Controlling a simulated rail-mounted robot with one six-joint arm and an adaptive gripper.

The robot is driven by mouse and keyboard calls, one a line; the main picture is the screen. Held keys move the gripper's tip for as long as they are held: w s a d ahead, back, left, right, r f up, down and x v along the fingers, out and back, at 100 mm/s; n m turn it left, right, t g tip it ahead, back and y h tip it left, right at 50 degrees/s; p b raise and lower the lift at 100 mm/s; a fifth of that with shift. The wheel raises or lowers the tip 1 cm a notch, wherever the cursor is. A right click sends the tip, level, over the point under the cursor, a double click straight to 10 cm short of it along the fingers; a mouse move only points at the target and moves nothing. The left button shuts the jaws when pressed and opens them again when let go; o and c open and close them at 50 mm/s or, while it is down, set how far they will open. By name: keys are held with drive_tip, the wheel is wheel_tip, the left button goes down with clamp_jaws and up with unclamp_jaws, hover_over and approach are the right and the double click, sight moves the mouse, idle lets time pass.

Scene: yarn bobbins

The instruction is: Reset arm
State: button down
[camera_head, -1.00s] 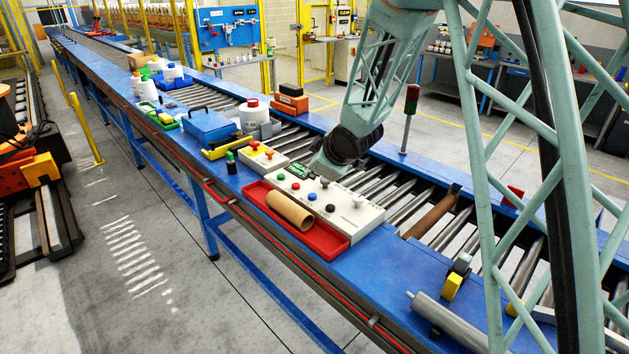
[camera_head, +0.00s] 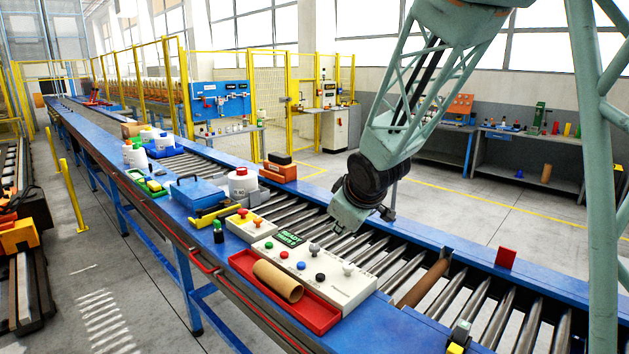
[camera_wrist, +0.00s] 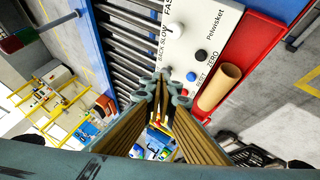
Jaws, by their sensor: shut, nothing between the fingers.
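My gripper (camera_head: 348,220) is at the end of my raised arm, over the conveyor rollers just behind the white control panel (camera_head: 345,290). In the wrist view its fingers (camera_wrist: 160,92) are closed together with nothing between them. The panel carries red, green, blue and black buttons, white-grey knobs and a small green display; it also shows in the wrist view (camera_wrist: 205,22), with "RESET" and "ZERO" lettering. The gripper appears apart from the panel.
A red tray (camera_head: 318,322) with a brown tube (camera_head: 278,281) lies along the panel's front. A smaller button box (camera_head: 250,223), a blue case (camera_head: 198,194) and a white container (camera_head: 242,182) stand left.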

drive_tip(key=s+d+r+m+g+h+b, duration=0.15)
drive_tip(key=s+d, duration=0.25)
drive_tip(key=s, duration=0.4)
drive_tip(key=s+d+r+m+b, duration=0.1)
drive_tip(key=s+d+r+m, duration=0.2)
drive_tip(key=s, duration=0.5)
drive_tip(key=s+d+r+m+h+b, duration=0.1)
drive_tip(key=s+d+r, duration=0.2)
drive_tip(key=s+d, duration=0.35)
drive_tip(key=s+f+m+g+b, duration=0.1)
drive_tip(key=s+m, duration=0.1)
drive_tip(key=s, duration=1.3)
drive_tip(key=s+f+m+g+b, duration=0.1)
drive_tip(key=s+f+m+b, duration=0.1)
drive_tip(key=s, duration=1.3)
drive_tip(key=shift+d+f+m+y, duration=0.2)
drive_tip(key=shift+f+m+y, duration=0.1)
drive_tip(key=shift+m+y, duration=0.25)
drive_tip(key=shift+w+g, duration=0.1)
drive_tip(key=shift+g, duration=0.15)
